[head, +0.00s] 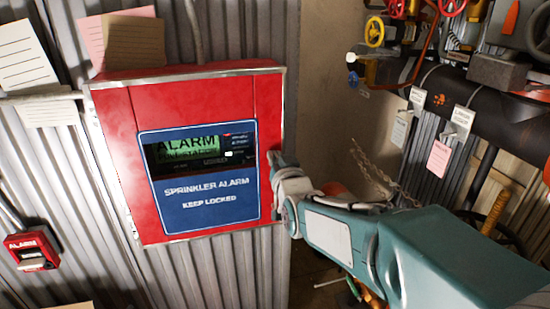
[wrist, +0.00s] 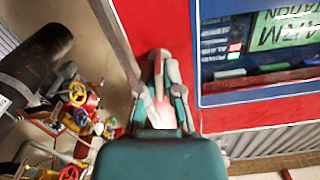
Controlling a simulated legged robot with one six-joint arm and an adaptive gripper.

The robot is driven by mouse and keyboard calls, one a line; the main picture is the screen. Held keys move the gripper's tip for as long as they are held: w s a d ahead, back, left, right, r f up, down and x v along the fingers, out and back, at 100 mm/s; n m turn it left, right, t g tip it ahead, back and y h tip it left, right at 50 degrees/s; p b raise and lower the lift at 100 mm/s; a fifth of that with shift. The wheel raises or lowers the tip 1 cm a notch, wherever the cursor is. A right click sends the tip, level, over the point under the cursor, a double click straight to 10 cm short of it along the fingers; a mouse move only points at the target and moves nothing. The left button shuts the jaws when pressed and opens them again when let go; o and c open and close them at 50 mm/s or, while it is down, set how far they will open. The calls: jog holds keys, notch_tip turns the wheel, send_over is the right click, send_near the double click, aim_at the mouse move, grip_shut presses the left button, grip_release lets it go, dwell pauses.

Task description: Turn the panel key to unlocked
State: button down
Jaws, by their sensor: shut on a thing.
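The red sprinkler alarm panel (head: 110,110) hangs on the corrugated wall, its green screen (head: 185,147) reading ALARM above a blue "KEEP LOCKED" plate. The panel also shows upside down in the wrist view (wrist: 245,117). My gripper (head: 276,160) is at the panel's right edge, about level with the screen. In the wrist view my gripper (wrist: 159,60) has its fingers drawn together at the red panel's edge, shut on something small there. The panel key itself is hidden by the fingers, and its turn position cannot be seen.
Pipes with red and yellow valve wheels (head: 374,32) and hanging tags fill the right side. A red alarm box (head: 32,250) is on the wall at lower left. Paper notes (head: 134,42) stick out above the panel. A chain (head: 370,170) hangs behind my arm.

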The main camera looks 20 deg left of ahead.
jog(key=m, duration=0.4)
jog(key=shift+d+f, duration=0.1)
jog(key=m, duration=0.4)
jog(key=shift+w+d+f, duration=0.1)
jog(key=shift+d+f+m, duration=0.1)
jog(key=shift+f+m, duration=0.05)
jog(key=shift+m, duration=1.8)
jog(key=shift+f+m, duration=0.15)
jog(key=shift+m, duration=1.8)
jog(key=shift+f+m, duration=0.1)
jog(key=shift+m, duration=0.2)
jog(key=c, duration=0.8)
grip_release()
jog(key=shift+w, duration=0.1)
jog(key=shift+d, duration=0.1)
